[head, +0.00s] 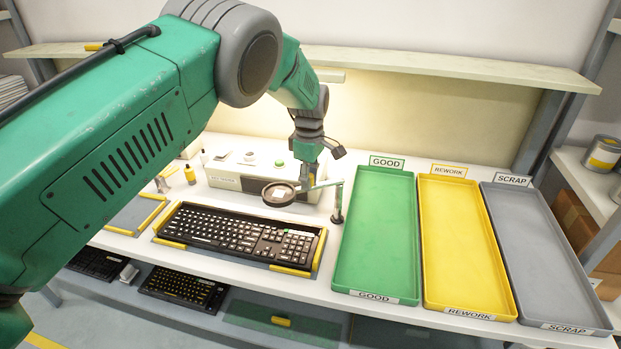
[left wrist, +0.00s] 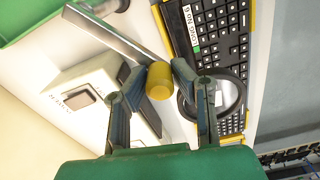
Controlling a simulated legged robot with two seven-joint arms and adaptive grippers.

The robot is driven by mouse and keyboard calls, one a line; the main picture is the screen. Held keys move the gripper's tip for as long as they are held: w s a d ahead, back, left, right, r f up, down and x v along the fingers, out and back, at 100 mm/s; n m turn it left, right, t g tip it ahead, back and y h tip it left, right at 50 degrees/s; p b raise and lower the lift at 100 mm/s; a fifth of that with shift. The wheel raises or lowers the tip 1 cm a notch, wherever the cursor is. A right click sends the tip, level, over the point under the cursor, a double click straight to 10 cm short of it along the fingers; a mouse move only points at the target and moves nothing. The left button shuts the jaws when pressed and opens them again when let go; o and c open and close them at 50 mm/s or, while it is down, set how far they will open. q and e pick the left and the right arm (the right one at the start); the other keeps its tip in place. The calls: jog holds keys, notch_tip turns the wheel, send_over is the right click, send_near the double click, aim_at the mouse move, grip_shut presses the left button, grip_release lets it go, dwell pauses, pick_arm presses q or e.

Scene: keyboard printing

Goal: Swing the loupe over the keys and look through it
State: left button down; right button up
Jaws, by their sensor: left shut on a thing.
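The loupe (head: 279,194) is a dark round lens frame on a pale swing arm from a small post (head: 337,205). In the head view it appears at the back right edge of the black keyboard (head: 238,236); in the left wrist view the ring (left wrist: 218,98) overlaps part of the keyboard (left wrist: 215,35). My left gripper (head: 306,182) is beside the loupe. In the left wrist view my left gripper (left wrist: 159,80) is shut on a yellow knob (left wrist: 159,84) by the loupe's arm (left wrist: 115,32). My right gripper is out of view.
The keyboard sits in a holder with yellow edges (head: 292,270). Green (head: 377,240), yellow (head: 466,250) and grey (head: 545,260) trays lie to the right, labelled GOOD, REWORK and SCRAP. More keyboards (head: 183,288) lie on a lower shelf.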

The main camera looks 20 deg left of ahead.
aim_at(311, 175)
pick_arm(q)
jog(key=shift+d+r, duration=0.1)
jog(key=shift+d, duration=0.2)
jog(key=shift+a+n, duration=0.25)
jog(key=shift+n, duration=0.15)
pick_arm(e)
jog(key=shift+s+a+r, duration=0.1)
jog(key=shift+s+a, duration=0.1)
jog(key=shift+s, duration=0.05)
pick_arm(q)
jog(key=shift+d, duration=0.15)
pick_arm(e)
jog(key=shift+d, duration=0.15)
pick_arm(q)
jog(key=c, duration=1.4)
grip_release()
jog(key=shift+o, duration=0.2)
notch_tip(311, 175, up, 12)
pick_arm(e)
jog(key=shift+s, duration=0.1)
